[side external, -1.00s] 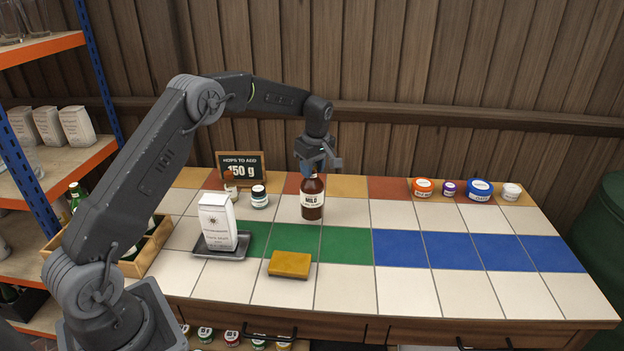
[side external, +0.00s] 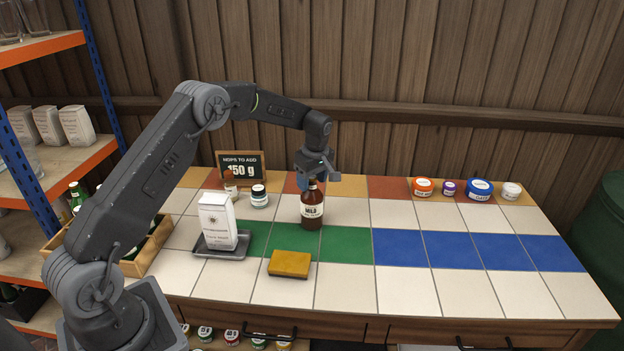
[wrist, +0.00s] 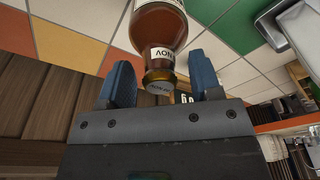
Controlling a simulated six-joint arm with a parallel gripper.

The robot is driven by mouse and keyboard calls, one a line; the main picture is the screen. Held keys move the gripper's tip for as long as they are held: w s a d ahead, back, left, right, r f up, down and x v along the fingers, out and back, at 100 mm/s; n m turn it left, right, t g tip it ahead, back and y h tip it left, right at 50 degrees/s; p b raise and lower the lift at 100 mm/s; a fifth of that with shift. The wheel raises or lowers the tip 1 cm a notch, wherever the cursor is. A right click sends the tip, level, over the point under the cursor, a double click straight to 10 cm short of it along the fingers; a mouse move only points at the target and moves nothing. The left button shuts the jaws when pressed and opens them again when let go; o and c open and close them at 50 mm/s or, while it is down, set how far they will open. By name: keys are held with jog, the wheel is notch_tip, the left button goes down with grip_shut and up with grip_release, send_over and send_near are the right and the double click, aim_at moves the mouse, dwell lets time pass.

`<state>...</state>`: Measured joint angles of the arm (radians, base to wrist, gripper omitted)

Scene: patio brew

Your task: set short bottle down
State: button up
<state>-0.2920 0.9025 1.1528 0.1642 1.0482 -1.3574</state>
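The short brown bottle (side external: 312,213) with a white MILD label stands upright at the back edge of the green tiles. In the wrist view the bottle (wrist: 160,28) has its cap and neck between my gripper's blue fingers. My gripper (wrist: 162,85) is open, with a gap showing on each side of the cap. In the side view my gripper (side external: 318,180) is right at the bottle's top, and its fingers partly overlap the neck.
A yellow sponge (side external: 289,263) lies in front of the bottle. A white packet (side external: 217,222) stands on a grey tray (side external: 209,253) to the left. A small jar (side external: 259,196) and hops sign (side external: 241,170) are behind. The blue tiles (side external: 478,250) at right are clear.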

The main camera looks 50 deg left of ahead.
notch_tip(320, 180, up, 12)
jog(key=d+f, duration=0.1)
jog(key=d, duration=0.1)
jog(key=s+d+r+m+t, duration=0.2)
jog(key=s+d+r+m, duration=0.35)
jog(key=s+r, duration=0.35)
jog(key=s+d+r+m+t, duration=0.1)
jog(key=s+d+r+m, duration=0.4)
jog(key=s, duration=0.3)
jog(key=s+d+f+m+t+h, duration=0.1)
jog(key=s+d+f+m, duration=0.1)
jog(key=s, duration=0.7)
jog(key=s+d+f+m+t, duration=0.1)
jog(key=s+d+f+m, duration=0.2)
jog(key=s, duration=0.5)
jog(key=shift+s+d+f+m+t+h, duration=0.15)
jog(key=shift+s+d+m+t+h, duration=0.2)
jog(key=shift+d+m, duration=0.65)
